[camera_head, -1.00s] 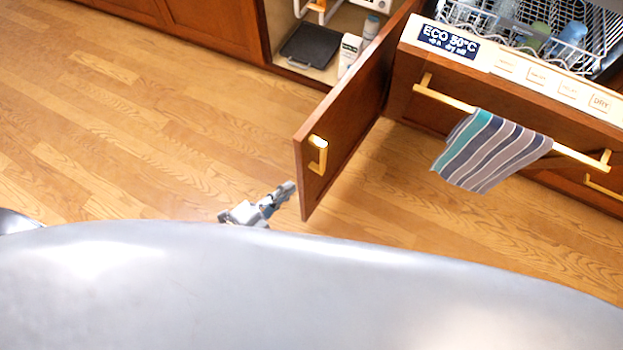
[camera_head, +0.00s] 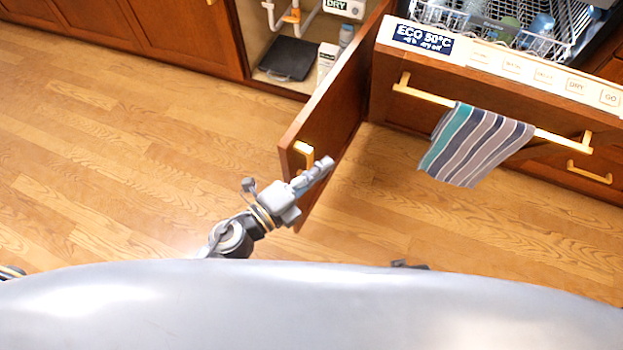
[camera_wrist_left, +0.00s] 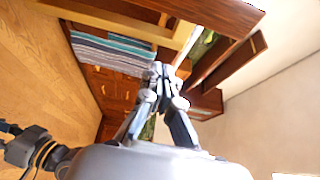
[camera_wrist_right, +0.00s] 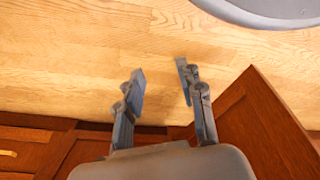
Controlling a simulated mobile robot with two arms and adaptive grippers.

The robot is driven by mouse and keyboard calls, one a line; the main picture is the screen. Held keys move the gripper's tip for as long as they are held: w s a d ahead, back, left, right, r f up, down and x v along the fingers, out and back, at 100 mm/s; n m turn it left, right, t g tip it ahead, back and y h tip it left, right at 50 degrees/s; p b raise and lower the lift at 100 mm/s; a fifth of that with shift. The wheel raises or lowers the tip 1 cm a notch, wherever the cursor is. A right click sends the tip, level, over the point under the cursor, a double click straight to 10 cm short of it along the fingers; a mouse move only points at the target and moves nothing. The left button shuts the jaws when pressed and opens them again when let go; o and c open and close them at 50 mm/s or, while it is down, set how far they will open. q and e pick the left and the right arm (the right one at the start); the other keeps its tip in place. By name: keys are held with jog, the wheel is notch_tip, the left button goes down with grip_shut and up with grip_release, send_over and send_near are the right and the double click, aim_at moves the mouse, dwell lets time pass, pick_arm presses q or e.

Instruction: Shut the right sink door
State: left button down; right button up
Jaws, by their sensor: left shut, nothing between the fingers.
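The right sink door (camera_head: 335,105) is a brown wooden panel swung wide open, standing out from the cabinet front. Its gold handle (camera_head: 304,154) is near the free edge. My left gripper (camera_head: 326,166) is shut and empty. It overlaps the lower free end of the door in the head view, just right of and below the handle; whether it touches is unclear. Its closed fingertips also show in the left wrist view (camera_wrist_left: 160,72). My right gripper (camera_wrist_right: 160,74) is open and empty over the floor, with a brown wooden panel (camera_wrist_right: 262,125) to its right.
The open sink cabinet holds a black tray (camera_head: 288,58), a white carton (camera_head: 327,62) and white pipes. Right of the door, the dishwasher front (camera_head: 480,85) is open, with a striped towel (camera_head: 474,145) on its bar handle. The wooden floor left of the door is clear.

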pick_arm(q)
jog(key=shift+w+a, duration=0.25)
jog(key=shift+a, duration=0.4)
jog(key=shift+w+a, duration=0.25)
jog(key=shift+a, duration=0.35)
jog(key=shift+a+f, duration=0.1)
jog(key=shift+a, duration=0.05)
